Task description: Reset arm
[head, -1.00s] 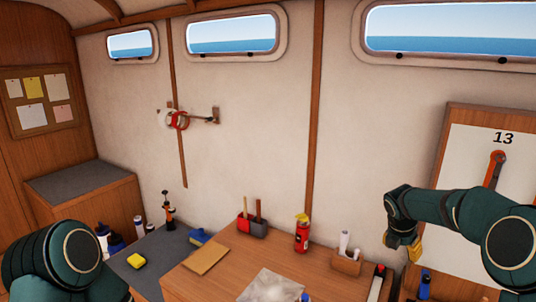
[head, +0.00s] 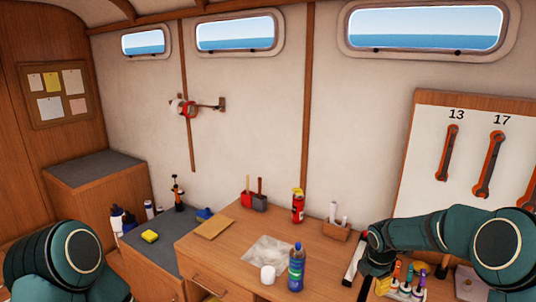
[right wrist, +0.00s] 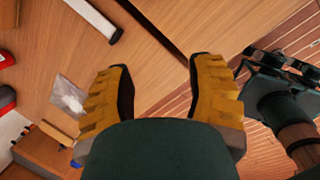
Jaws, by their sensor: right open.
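My right gripper (head: 379,284) hangs low at the right of the head view, beside the wooden desk's right side, its yellow finger partly hidden. In the right wrist view its two yellow fingers (right wrist: 160,68) stand wide apart with nothing between them. Wood surface shows beyond them. Of my left arm, only dark green links show at the lower left of the head view. The left gripper is out of sight.
Colored markers (head: 407,278) are near my right gripper. Wrenches (head: 488,165) hang on a board behind.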

